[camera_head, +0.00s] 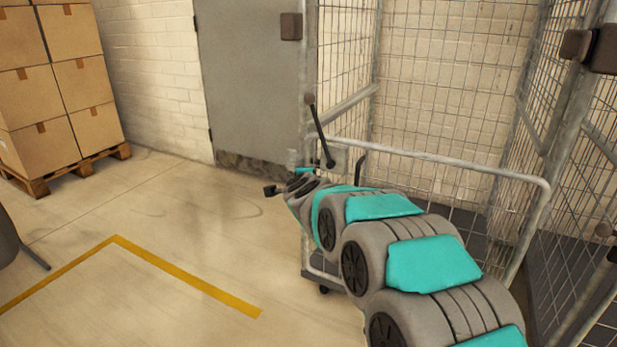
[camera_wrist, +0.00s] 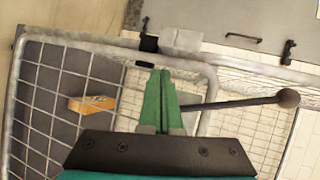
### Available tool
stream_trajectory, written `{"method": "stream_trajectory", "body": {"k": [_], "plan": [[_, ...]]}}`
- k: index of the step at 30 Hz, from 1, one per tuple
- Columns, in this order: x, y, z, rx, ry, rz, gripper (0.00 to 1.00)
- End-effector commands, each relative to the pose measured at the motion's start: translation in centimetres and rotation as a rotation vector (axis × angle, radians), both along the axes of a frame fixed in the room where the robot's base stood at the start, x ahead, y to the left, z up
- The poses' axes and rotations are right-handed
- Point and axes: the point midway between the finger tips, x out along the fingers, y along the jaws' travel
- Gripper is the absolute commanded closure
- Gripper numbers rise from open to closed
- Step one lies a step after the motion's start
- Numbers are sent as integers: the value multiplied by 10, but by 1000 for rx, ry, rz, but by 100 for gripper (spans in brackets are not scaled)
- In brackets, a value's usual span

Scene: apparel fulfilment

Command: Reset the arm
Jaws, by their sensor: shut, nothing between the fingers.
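My arm reaches forward from the lower right in the head view, with its wrist at the front rail of a wire cage cart (camera_head: 450,160). My gripper (camera_wrist: 161,75) shows in the wrist view as two green fingers pressed together, with nothing between them. In the head view the gripper end is small, and the finger state is hard to make out there. In the wrist view the fingers overlap the cart's rail, and I cannot tell whether they touch it.
An orange box (camera_wrist: 92,104) lies inside the cage in the wrist view. A dark rod with a round knob (camera_wrist: 288,97) is beside the fingers. A grey door (camera_head: 245,80) stands behind. Stacked cartons (camera_head: 60,75) sit at left. Floor with a yellow line (camera_head: 180,273) is clear.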

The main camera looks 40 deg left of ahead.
Motion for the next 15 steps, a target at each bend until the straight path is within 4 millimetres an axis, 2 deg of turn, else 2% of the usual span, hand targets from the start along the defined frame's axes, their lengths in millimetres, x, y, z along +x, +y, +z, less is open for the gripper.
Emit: {"method": "stream_trajectory", "body": {"k": [3,9,15], "plan": [[-22,-2,8,0,-1,3,100],[-51,-6,17,1,-1,1,100],[-59,-7,18,-1,-1,0,100]]}}
